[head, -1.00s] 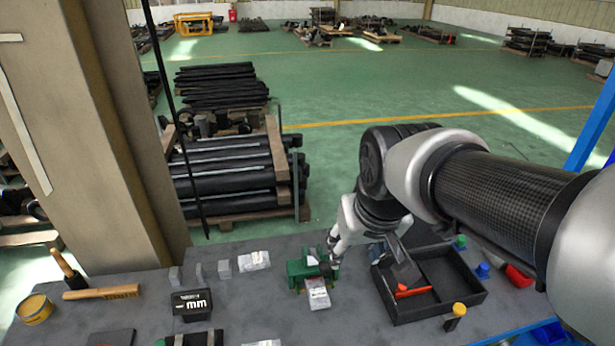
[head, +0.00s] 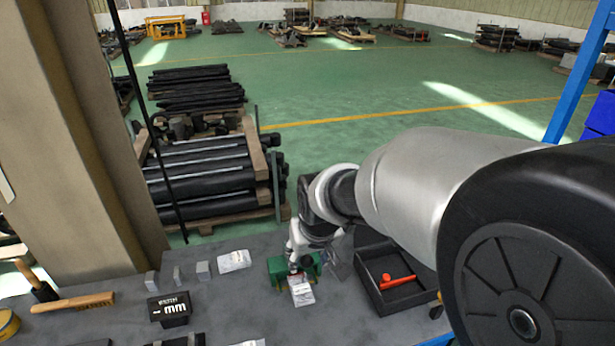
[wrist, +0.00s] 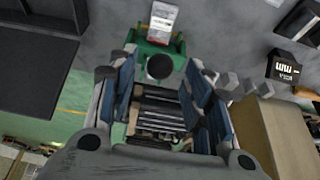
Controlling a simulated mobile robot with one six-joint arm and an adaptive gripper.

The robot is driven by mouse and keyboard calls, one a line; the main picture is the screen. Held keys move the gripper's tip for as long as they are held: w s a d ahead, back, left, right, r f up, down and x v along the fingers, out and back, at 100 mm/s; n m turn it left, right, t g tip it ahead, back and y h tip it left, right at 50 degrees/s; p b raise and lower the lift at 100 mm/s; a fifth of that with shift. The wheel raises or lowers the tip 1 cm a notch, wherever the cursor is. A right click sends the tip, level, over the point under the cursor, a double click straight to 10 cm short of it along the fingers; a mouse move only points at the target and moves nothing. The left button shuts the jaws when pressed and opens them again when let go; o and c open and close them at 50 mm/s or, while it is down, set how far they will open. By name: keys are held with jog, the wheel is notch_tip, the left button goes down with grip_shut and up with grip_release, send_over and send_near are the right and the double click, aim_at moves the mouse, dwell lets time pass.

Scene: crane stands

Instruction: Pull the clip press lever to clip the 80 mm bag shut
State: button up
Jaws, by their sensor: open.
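The green clip press (head: 278,271) stands on the grey bench, partly covered by my gripper in the head view. In the wrist view the press (wrist: 152,48) has a round black lever knob (wrist: 159,67) facing the camera. A clear bag with a pale label (head: 302,293) lies at the press's front side; it also shows in the wrist view (wrist: 162,20). My gripper (wrist: 163,76) is open, with one finger on each side of the knob in the picture. I cannot tell whether the fingers touch it. In the head view my gripper (head: 298,262) is over the press.
A black tray (head: 376,308) with a red tool (head: 396,282) stands right of the press. Left are small grey blocks (head: 178,275), another bag (head: 234,260), a black "mm" block (head: 170,309) and a wooden-handled hammer (head: 72,302). Stacked black bars (head: 205,180) stand beyond the bench.

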jog(key=shift+x, duration=1.05)
jog(key=shift+c, duration=0.6)
grip_shut()
